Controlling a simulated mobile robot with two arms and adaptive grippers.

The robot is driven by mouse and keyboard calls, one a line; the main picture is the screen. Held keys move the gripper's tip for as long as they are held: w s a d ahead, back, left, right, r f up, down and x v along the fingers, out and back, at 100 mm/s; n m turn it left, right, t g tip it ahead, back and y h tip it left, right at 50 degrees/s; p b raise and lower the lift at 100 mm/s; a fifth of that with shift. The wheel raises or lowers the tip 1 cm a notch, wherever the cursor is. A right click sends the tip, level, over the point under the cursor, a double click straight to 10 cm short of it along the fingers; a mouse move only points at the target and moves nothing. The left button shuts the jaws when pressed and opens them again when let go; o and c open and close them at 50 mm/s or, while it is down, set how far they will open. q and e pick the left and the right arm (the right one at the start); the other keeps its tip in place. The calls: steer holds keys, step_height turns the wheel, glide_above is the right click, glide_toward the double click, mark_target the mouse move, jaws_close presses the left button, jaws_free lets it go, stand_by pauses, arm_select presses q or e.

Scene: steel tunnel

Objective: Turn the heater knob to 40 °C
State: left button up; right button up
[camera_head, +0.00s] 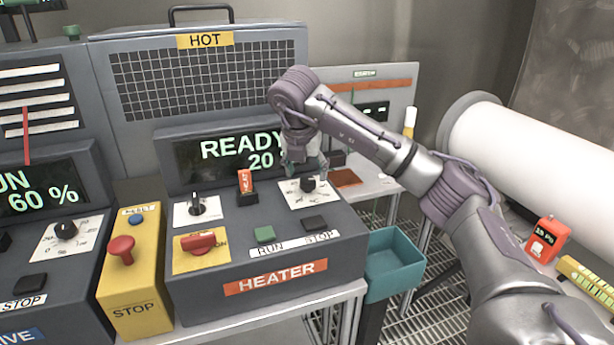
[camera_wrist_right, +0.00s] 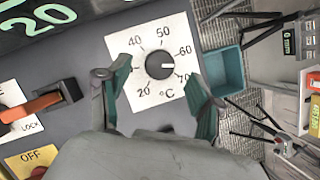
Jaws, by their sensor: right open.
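The heater box (camera_head: 340,245) carries a red-orange HEATER label and a lit display (camera_head: 235,152) reading READY and 20. Its black round heater knob (camera_head: 308,184) sits on a white dial plate at the right of the top panel. In the right wrist view the knob (camera_wrist_right: 160,65) has a white mark pointing right, between 60 and 70 on the °C scale. My right gripper (camera_head: 304,163) is just above and behind the knob. In the wrist view its open green-tipped fingers (camera_wrist_right: 160,85) stand apart on either side of the knob, not visibly touching it. My left gripper is not in view.
An orange-handled lock switch (camera_head: 245,182), a red OFF/ON handle (camera_head: 198,241) and RUN and STOP buttons (camera_head: 265,234) share the panel. A yellow emergency stop box (camera_head: 140,275) stands left. A teal bin (camera_head: 393,264) hangs at the right. A mesh guard (camera_head: 205,75) rises behind.

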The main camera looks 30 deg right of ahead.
steer(key=v, duration=0.9)
steer(key=shift+r, duration=0.2)
